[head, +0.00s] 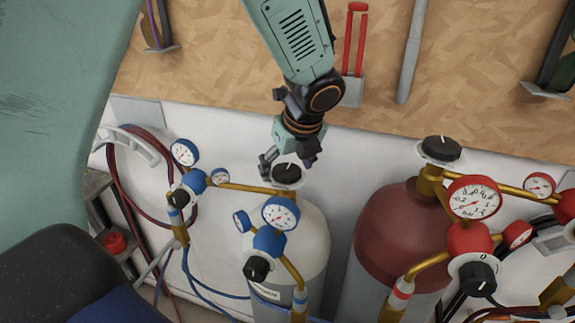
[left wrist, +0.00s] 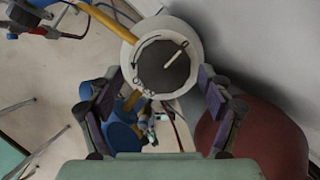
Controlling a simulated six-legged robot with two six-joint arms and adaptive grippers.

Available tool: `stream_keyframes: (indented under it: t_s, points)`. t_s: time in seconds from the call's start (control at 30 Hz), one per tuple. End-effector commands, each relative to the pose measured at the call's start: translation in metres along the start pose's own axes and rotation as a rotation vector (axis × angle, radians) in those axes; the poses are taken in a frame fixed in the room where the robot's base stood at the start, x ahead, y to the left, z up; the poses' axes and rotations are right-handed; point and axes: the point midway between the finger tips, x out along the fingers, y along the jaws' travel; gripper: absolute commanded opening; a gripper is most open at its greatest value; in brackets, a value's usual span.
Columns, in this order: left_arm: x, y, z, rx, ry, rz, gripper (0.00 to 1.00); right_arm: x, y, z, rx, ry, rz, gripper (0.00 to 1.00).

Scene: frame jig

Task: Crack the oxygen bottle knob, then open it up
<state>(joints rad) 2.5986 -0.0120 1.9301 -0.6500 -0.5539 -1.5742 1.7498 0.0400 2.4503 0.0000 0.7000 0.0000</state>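The oxygen bottle (head: 312,240) is white, with a blue regulator (head: 268,241) and gauge in front. Its black knob (head: 287,174) sits on top of the valve. In the left wrist view the knob (left wrist: 163,62) is a dark disc with a pale pointer line, inside a white ring. My left gripper (head: 288,158) is just above the knob, pointing down. In the left wrist view my left gripper (left wrist: 158,78) is open, with one finger on each side of the knob and gaps between. My right gripper is not in view.
A dark red bottle (head: 400,240) with a black knob (head: 441,150) and red gauges stands to the right. Brass pipes and another blue regulator (head: 190,182) are at the left. A chipboard wall with hanging tools rises behind.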

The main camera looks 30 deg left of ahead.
Motion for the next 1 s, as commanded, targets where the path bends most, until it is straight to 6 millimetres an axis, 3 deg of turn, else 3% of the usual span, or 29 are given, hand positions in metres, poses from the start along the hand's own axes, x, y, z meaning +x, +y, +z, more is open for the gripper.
stream_keyframes:
  t_s: [0.6,1.0]
  points:
    - [-0.001,-0.001,0.001,-0.001,-0.001,-0.001,0.26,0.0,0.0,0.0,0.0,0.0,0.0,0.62]
    - [-0.004,-0.002,0.002,-0.094,-0.001,0.038,0.26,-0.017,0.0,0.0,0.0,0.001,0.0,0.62]
